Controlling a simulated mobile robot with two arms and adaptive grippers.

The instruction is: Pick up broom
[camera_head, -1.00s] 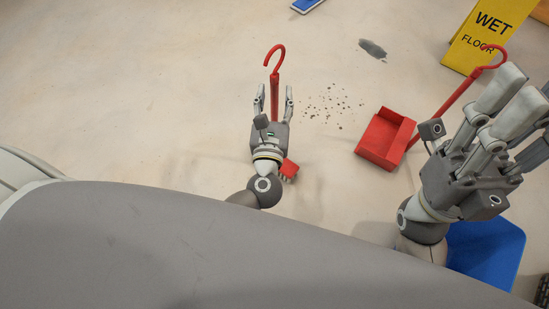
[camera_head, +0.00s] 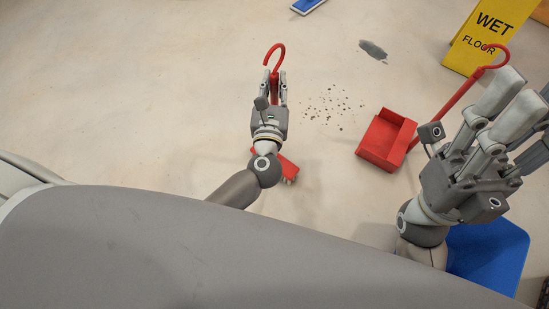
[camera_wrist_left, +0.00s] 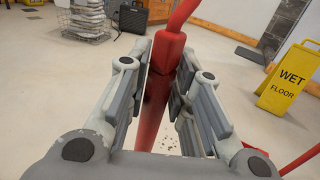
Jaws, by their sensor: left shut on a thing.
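The red broom has a hooked handle top (camera_head: 275,50) that sticks up past my left gripper (camera_head: 275,82). Its brush head (camera_head: 288,167) shows on the floor beside my left wrist. In the left wrist view the red handle (camera_wrist_left: 155,105) stands between the fingers of my left gripper (camera_wrist_left: 165,80), which are shut on it. The middle of the broom is hidden behind my gripper and wrist in the head view. My right gripper (camera_head: 515,110) is at the right, with its fingers spread and nothing seen between them.
A red dustpan (camera_head: 383,140) with a long hooked handle is near my right gripper. Dark debris (camera_head: 333,105) and a dark puddle (camera_head: 373,48) are on the floor. A yellow wet floor sign (camera_head: 487,38) stands at upper right. A blue object (camera_head: 490,262) is under my right arm.

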